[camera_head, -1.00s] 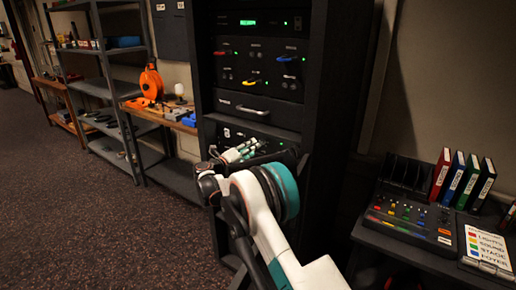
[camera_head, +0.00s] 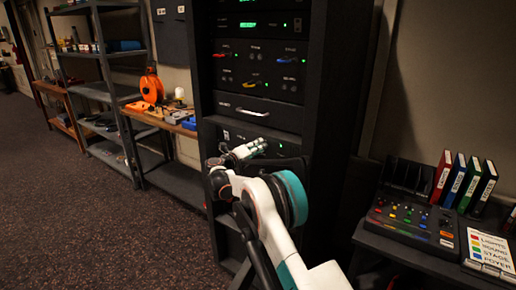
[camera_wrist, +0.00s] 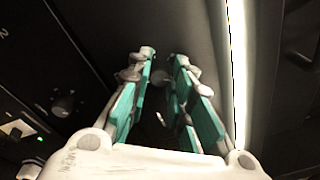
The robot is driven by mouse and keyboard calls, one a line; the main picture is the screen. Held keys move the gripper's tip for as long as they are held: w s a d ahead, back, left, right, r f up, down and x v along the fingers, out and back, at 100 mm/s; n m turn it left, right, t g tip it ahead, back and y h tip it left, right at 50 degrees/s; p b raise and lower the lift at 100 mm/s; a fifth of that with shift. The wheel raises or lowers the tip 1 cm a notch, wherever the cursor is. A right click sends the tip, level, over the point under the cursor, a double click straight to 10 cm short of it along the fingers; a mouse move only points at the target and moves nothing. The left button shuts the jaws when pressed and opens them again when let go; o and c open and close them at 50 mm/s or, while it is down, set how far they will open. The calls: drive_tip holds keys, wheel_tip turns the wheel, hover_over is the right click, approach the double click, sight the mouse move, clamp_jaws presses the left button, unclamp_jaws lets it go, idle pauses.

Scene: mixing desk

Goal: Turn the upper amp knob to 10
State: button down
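The amp panel (camera_head: 290,149) is the lower dark unit in the rack, below the drawer with the silver handle; my gripper and arm cover much of it. My gripper (camera_head: 256,148) is in front of this panel. In the wrist view, my gripper (camera_wrist: 165,58) has its two green-padded fingers apart. A dark knob (camera_wrist: 63,105) with pale marks around it is on the panel left of the fingers, outside them. A small greyish round shape (camera_wrist: 160,76) shows dimly between the fingers; I cannot tell whether it is a knob. The knob's setting is too small to read.
A white switch (camera_wrist: 15,129) and a green light (camera_wrist: 41,138) are near the left knob. The drawer handle (camera_head: 252,111) is above my gripper. A pale bright strip (camera_wrist: 238,75) runs right of the fingers. A mixing desk (camera_head: 410,218) stands on the right table.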

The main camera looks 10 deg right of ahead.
idle(0.3)
drive_tip(key=shift+s+d+r+m+t+y+p, duration=0.15)
drive_tip(key=shift+m+y+p, duration=0.15)
drive_tip(key=shift+m, duration=3.45)
drive_tip(key=shift+f+m+t+y+p, duration=0.1)
drive_tip(key=shift+m+t+y+p, duration=0.2)
drive_tip(key=shift+m, duration=3.4)
drive_tip(key=shift+s+d+r+m+t+y+p, duration=0.15)
drive_tip(key=shift+m+y, duration=0.25)
drive_tip(key=shift+m, duration=3.35)
drive_tip(key=shift+a+f, duration=0.1)
drive_tip(key=shift+f, duration=0.05)
drive_tip(key=c, duration=1.4)
unclamp_jaws()
drive_tip(key=v, duration=1.2)
